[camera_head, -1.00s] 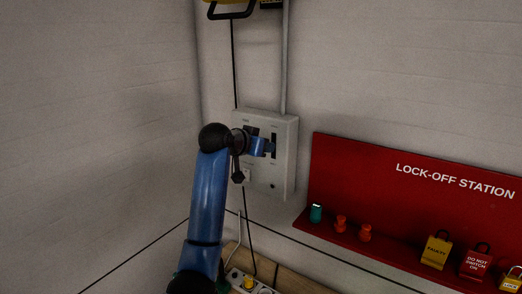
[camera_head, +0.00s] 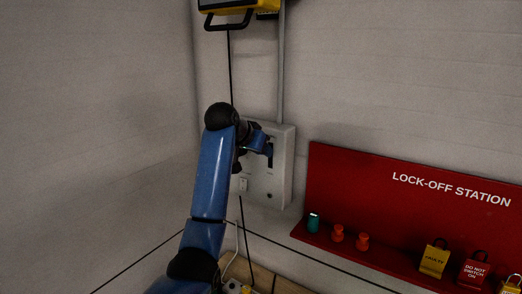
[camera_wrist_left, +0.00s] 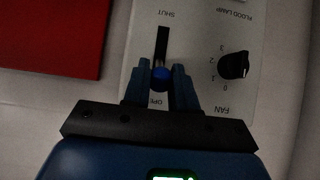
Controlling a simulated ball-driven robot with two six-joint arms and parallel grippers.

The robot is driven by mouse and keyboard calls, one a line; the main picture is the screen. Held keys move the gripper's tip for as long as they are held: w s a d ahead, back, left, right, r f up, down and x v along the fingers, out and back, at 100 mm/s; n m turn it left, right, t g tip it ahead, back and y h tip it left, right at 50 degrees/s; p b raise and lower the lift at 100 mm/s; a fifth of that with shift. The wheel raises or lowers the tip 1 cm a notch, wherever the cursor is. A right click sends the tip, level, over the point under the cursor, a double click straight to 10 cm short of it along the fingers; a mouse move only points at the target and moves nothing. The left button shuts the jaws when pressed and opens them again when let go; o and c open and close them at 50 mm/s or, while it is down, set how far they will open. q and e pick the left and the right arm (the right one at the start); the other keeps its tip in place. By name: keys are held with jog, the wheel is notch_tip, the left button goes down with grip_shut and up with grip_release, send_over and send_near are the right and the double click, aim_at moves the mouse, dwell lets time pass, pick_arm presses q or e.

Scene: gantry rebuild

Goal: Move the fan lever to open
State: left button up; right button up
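In the head view my left gripper (camera_head: 265,143) is at the upper part of the slot on the grey control panel (camera_head: 284,180); the lever is mostly hidden there by the gripper. My right gripper is not in view.
A black rotary knob marked FAN (camera_wrist_left: 233,65) is beside the slot. A red lock-off station board (camera_head: 400,215) with padlocks and small pegs is to the right. A yellow-and-black device (camera_head: 238,8) hangs above. A grey conduit (camera_head: 280,70) runs up from the panel.

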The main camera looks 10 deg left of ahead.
pick_arm(q)
jog(key=o, duration=0.4)
jog(key=shift+f, duration=0.35)
jog(key=shift+w, duration=0.15)
jog(key=shift+r, duration=0.1)
jog(key=b+v, duration=0.5)
jog(key=v, duration=0.5)
jog(key=shift+s+r, duration=0.3)
jog(key=shift+w, duration=0.15)
